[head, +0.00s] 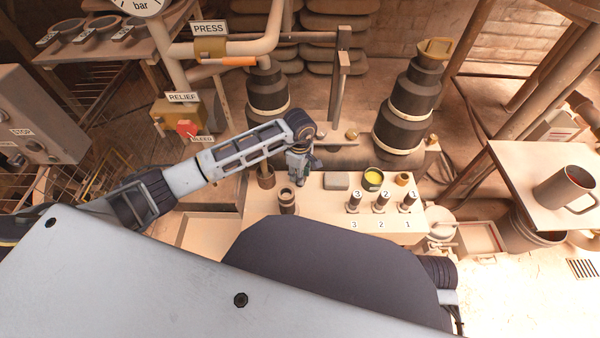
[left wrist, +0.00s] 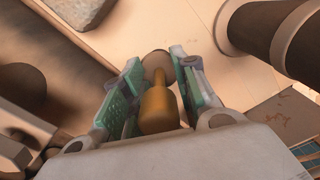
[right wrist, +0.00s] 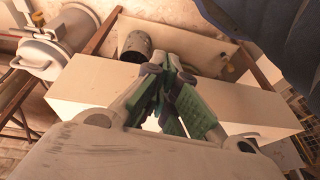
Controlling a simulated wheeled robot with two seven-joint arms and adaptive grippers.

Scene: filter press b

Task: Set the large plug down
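The large plug (left wrist: 158,108), brass-coloured with a narrower stem and a round disc at its far end, sits between the fingers of my left gripper (left wrist: 157,70). In the head view my left gripper (head: 300,172) hangs at the back edge of the pale bench (head: 310,235), left of the grey block. The plug is hidden there, and I cannot tell whether it touches anything below. My right gripper (right wrist: 164,70) is shut with nothing visible between its fingertips.
On the bench stand a dark hollow cylinder (head: 287,201), a grey block (head: 336,181), a yellow-filled tin (head: 372,179), a small brass piece (head: 402,178) and numbered posts (head: 381,201). A dark stepped column (head: 405,110) rises behind. A mug (head: 566,187) stands on the right table.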

